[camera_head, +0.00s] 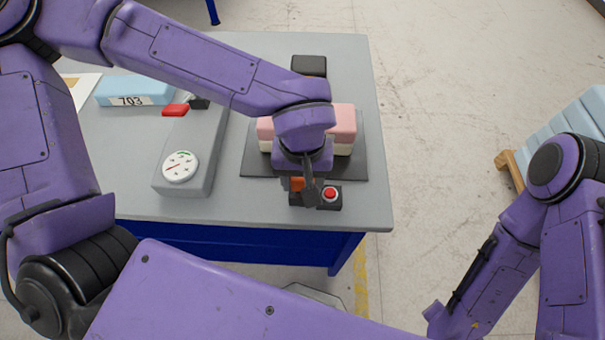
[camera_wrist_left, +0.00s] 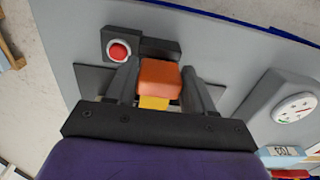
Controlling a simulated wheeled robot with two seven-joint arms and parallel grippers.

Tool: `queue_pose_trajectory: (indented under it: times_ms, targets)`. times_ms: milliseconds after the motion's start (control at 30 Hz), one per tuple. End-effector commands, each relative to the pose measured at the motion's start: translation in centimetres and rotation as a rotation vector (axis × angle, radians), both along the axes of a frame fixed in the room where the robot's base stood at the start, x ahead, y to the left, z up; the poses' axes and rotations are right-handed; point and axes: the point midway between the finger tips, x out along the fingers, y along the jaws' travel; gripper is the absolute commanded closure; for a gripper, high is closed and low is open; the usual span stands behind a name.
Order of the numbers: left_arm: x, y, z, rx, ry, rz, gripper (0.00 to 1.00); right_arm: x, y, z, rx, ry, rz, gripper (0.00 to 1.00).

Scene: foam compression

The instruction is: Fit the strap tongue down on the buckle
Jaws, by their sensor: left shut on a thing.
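My left gripper (camera_head: 305,188) is shut on the orange strap tongue (camera_head: 297,184), over the front edge of the pad. In the left wrist view the tongue (camera_wrist_left: 160,78) sits between my two fingers, with a short piece of yellow strap (camera_wrist_left: 154,103) below it in the picture. The black buckle (camera_wrist_left: 160,47) shows just beyond the tongue, beside a red round button (camera_wrist_left: 118,51). In the head view the button (camera_head: 330,194) is right of the tongue. My fingers partly hide the buckle; I cannot tell whether the tongue touches it. My right gripper is out of view.
A pink and white foam block (camera_head: 345,122) lies on a dark plate (camera_head: 262,168), partly behind my left arm. A black block (camera_head: 309,66) stands behind it. A dial gauge (camera_head: 180,166), a red lever (camera_head: 175,110) and a blue block marked 703 (camera_head: 134,92) are to the left.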

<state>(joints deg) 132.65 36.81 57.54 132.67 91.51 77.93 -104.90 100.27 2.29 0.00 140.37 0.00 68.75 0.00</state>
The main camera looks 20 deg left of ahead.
Motion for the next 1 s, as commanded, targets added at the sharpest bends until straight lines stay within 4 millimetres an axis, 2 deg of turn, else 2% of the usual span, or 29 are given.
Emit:
queue_pose_trajectory:
  times_ms: [600,933,967,1000]
  targets:
    - [0.0,0.0,-1.9,0.001,0.001,0.0,0.78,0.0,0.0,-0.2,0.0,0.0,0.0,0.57]
    - [0.0,0.0,-2.1,0.0,-0.001,0.0,0.78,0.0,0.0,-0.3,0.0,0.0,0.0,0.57]
    - [0.0,0.0,-2.1,0.0,0.0,0.0,0.38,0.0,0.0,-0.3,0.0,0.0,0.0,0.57]
    - [0.0,0.0,-2.1,0.0,0.0,0.0,0.25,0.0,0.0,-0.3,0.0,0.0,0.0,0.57]
